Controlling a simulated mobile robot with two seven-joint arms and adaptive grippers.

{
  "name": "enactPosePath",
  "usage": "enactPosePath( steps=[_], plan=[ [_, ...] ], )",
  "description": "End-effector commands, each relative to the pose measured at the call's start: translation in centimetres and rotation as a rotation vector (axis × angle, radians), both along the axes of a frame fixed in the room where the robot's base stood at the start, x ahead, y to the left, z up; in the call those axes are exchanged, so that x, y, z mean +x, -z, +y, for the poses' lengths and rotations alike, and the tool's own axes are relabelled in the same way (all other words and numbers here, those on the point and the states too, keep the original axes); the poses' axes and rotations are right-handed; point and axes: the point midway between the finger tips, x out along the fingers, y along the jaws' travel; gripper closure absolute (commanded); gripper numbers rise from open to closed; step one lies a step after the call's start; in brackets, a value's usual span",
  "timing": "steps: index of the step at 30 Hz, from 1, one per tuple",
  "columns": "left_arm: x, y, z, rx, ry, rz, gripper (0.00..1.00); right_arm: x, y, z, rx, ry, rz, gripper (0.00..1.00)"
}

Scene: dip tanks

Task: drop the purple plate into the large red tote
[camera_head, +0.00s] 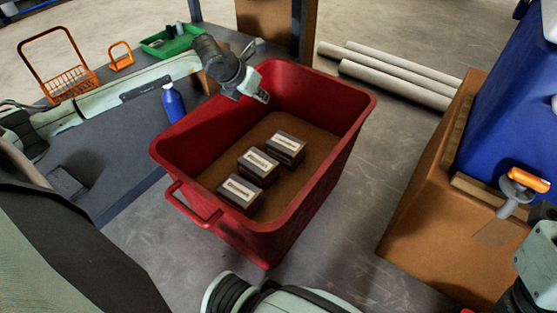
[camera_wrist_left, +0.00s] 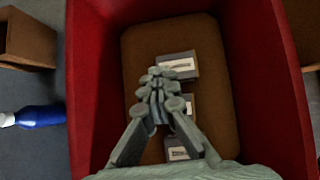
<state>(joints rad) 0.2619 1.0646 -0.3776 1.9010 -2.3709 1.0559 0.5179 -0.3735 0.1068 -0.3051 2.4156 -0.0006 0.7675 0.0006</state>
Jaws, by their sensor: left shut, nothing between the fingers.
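The large red tote (camera_head: 335,160) stands on the floor in the middle of the head view, and its red wall (camera_wrist_left: 265,90) fills both sides of the left wrist view. My left gripper (camera_head: 262,97) hangs just inside its far rim. The fingers (camera_wrist_left: 158,82) are closed together and empty above the tote's brown bottom. Three dark boxes with white labels lie in a row in the tote: a near one (camera_head: 240,192), a middle one (camera_head: 258,168) and a far one (camera_head: 286,148). I see no purple plate in either view. My right gripper is not in view.
A dark table (camera_head: 115,160) at left holds a blue bottle (camera_head: 173,103), an orange wire basket (camera_head: 70,84) and a green tray (camera_head: 168,43). Pale tubes (camera_head: 395,82) lie behind.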

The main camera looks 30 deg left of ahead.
Motion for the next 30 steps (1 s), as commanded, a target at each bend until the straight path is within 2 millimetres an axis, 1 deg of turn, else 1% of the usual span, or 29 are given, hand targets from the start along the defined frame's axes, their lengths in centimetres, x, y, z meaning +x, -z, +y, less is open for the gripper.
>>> enactPosePath(
  steps=[1,6,14,17,20,23,28,30],
  plan=[
    [0.0,0.0,0.0,0.0,0.0,0.0,0.98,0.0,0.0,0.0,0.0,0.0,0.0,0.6],
    [0.0,0.0,0.0,0.0,0.0,0.0,0.77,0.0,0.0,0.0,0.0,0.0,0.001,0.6],
    [0.0,0.0,0.0,0.002,0.001,-0.001,0.77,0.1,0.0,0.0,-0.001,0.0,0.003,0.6],
    [-0.2,-0.3,0.1,0.003,0.002,-0.001,0.77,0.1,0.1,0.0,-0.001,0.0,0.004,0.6],
    [-0.9,-1.2,0.1,0.004,0.002,-0.001,0.77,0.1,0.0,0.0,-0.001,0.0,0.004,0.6],
    [-2.2,-2.6,0.1,0.007,0.004,0.001,0.77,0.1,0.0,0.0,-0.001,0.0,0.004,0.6],
    [-4.8,-5.9,0.4,0.011,0.002,0.003,0.77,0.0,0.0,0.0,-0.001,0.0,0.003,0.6],
    [-5.9,-7.2,0.2,0.011,0.006,0.004,0.77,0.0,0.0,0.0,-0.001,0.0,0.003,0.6]
  ],
)
